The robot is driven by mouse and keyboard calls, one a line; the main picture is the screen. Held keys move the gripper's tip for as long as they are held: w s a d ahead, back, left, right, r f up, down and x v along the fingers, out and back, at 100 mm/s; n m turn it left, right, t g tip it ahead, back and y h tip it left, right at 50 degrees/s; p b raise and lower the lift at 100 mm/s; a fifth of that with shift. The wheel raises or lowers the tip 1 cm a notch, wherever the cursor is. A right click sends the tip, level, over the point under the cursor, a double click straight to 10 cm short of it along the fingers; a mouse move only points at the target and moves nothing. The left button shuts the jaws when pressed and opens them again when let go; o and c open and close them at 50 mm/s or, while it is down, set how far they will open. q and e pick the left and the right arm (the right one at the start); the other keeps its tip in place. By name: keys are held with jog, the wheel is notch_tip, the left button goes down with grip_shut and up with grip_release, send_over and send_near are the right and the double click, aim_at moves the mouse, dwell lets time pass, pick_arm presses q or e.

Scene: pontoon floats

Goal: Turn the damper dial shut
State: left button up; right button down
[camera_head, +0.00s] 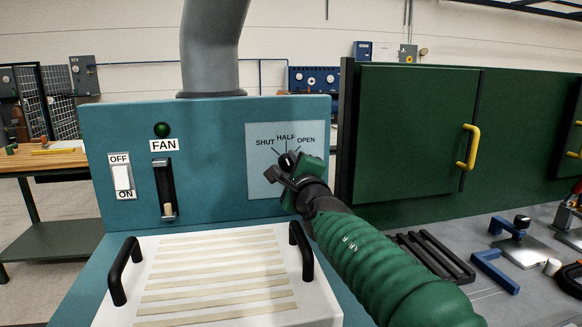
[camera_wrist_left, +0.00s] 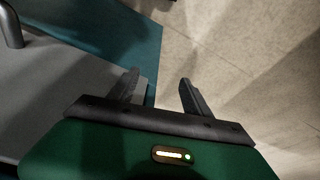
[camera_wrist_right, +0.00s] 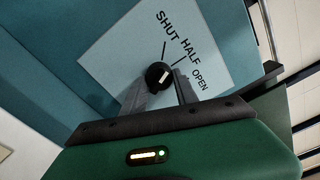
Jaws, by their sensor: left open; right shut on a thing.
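The damper dial is a round black knob (camera_head: 288,160) on a pale blue plate (camera_head: 258,184) marked SHUT, HALF and OPEN, on the teal cabinet's front. My right gripper (camera_head: 287,174) is shut on the knob. In the right wrist view its fingers (camera_wrist_right: 160,92) close on both sides of the knob (camera_wrist_right: 158,72). The knob's short white mark points roughly towards HALF; the exact angle is hard to tell. My left gripper (camera_wrist_left: 157,88) shows only in the left wrist view, open and empty, near the teal cabinet's edge with floor beyond.
The teal cabinet (camera_head: 215,130) also carries a fan switch (camera_head: 122,178), a slider (camera_head: 166,190) and a grey duct (camera_head: 212,50). A slatted white top with black handles (camera_head: 122,270) lies in front. A green cupboard (camera_head: 415,135) stands close on the right, above a bench with tools.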

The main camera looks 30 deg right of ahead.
jog(key=n, duration=0.3)
jog(key=shift+a+f, duration=0.1)
jog(key=shift+f, duration=0.1)
jog(key=shift+w+f+n+p, duration=0.1)
jog(key=shift+n+p, duration=0.25)
jog(key=shift+n, duration=0.45)
jog(key=c, duration=1)
grip_release()
jog(key=shift+a, duration=0.1)
jog(key=shift+o, duration=0.2)
jog(key=shift+r, duration=0.2)
